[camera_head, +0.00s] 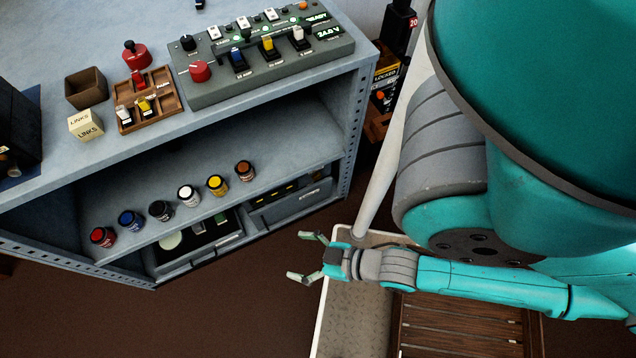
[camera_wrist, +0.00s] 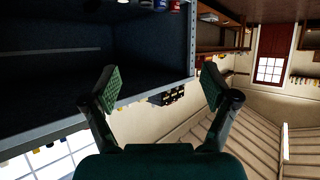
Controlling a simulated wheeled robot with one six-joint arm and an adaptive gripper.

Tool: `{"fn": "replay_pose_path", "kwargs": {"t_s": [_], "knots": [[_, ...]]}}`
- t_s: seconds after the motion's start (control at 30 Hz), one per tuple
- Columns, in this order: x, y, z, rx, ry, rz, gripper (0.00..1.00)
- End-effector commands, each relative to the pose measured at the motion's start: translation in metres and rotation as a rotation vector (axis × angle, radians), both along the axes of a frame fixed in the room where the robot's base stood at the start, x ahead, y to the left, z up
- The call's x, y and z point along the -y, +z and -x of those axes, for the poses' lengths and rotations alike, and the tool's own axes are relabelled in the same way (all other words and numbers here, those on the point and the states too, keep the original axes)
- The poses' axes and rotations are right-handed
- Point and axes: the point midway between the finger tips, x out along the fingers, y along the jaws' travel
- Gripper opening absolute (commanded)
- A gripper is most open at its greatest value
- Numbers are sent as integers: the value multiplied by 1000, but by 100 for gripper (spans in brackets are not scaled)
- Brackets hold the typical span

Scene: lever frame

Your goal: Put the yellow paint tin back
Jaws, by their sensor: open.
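The yellow paint tin (camera_head: 217,185) stands upright on the middle shelf (camera_head: 150,213) of the grey rack, in a row of small tins near the front edge. It is between the white tin (camera_head: 188,195) and the brown-orange tin (camera_head: 245,170). My gripper (camera_head: 297,256) is open and empty, in front of the rack and to the lower right of the tins, apart from all of them. In the wrist view my gripper (camera_wrist: 158,86) shows two spread fingers with nothing between them. A few small coloured things at that view's top edge are too cut off to identify.
Black (camera_head: 160,210), blue (camera_head: 131,220) and red (camera_head: 103,236) tins continue the row leftward. The rack's top holds a control panel (camera_head: 215,92), a wooden tray (camera_head: 165,98), a brown box (camera_head: 86,88) and a LINKS block (camera_head: 85,125). The floor before the rack is clear.

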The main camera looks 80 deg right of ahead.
Motion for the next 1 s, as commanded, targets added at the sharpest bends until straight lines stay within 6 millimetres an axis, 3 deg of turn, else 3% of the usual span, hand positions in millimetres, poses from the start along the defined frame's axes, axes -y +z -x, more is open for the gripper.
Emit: {"fn": "replay_pose_path", "kwargs": {"t_s": [0.1, 0.2, 0.33, 0.5, 1.0], "knots": [[-6, 45, 22, 70, 27, -2, 86], [-8, 75, 32, 120, 44, -4, 86], [-10, 99, 39, 161, 54, -7, 86], [-11, 107, 41, 175, 59, -9, 86], [-11, 107, 41, 174, 58, -8, 86]]}}
